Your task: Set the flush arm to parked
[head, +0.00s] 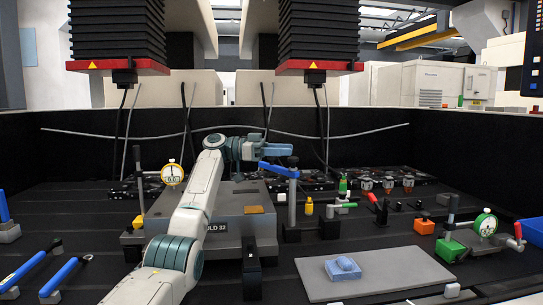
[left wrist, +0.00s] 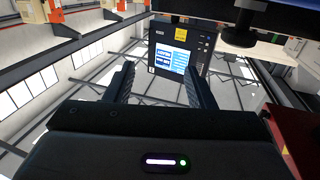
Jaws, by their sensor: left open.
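A blue lever (head: 277,169) sits on top of a grey upright post (head: 292,190), right of the grey block in the middle of the bed; it appears to be the flush arm. It points left from the post, and I see no label naming its position. My left gripper (head: 276,150) is just above and behind the blue lever in the head view; I cannot tell whether they touch. In the left wrist view my left gripper (left wrist: 158,85) has its two dark fingers spread apart with nothing between them. My right gripper is not in view.
A grey block (head: 226,233) stands beneath my left arm. Dial gauges (head: 173,174) (head: 485,223) stand left and right. A grey plate (head: 375,273) bears a blue cloth-like item (head: 343,268). Blue-handled tools (head: 65,276) lie at left. Red-edged blocks (head: 318,66) hang above.

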